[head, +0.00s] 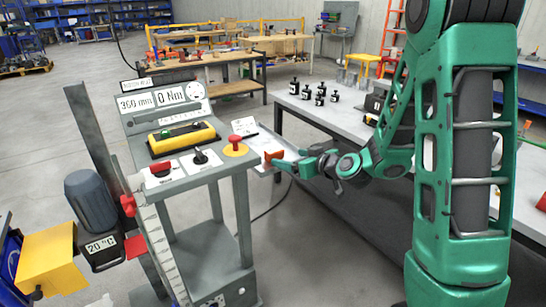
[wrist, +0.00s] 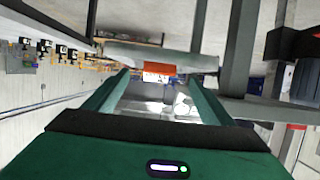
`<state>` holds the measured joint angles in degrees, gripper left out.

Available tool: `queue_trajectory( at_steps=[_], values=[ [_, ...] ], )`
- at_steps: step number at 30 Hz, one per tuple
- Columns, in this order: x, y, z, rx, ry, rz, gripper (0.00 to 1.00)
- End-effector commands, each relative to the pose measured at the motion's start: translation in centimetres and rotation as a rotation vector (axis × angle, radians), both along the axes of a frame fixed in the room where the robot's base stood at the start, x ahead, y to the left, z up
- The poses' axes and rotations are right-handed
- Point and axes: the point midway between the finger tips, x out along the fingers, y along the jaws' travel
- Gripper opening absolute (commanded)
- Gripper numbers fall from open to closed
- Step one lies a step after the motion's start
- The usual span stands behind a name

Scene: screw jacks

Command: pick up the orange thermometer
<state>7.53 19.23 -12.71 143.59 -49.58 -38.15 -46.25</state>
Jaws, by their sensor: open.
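A small orange object (head: 274,157), which looks like the orange thermometer, is at the tray on the right side of the grey control stand. In the wrist view the orange piece (wrist: 158,68), with a pale face below it, shows between the fingertips, in front of a grey edge. My gripper (head: 284,162) is open and close to it, on its right in the head view. In the wrist view the two green fingers of my gripper (wrist: 160,84) stand apart on either side of it. I cannot tell whether they touch it.
The control stand (head: 190,158) with a yellow panel, a red button and displays is left of my gripper. A box reading 20 °C (head: 102,246) is at lower left.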

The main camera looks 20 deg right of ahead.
Motion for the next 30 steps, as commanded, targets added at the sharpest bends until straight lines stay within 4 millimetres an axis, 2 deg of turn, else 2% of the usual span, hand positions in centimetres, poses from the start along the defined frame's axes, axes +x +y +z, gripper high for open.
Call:
queue_trajectory(
  at_steps=[9,17,25,30],
  values=[
    [3.8,1.2,-1.4,0.002,-0.011,-0.002,0.77],
    [5.4,1.7,-1.9,0.002,-0.011,-0.005,0.77],
    [8.6,2.8,-3.1,0.001,-0.011,-0.003,0.77],
    [9.7,3.1,-3.5,0.003,-0.011,-0.004,0.77]
  ],
)
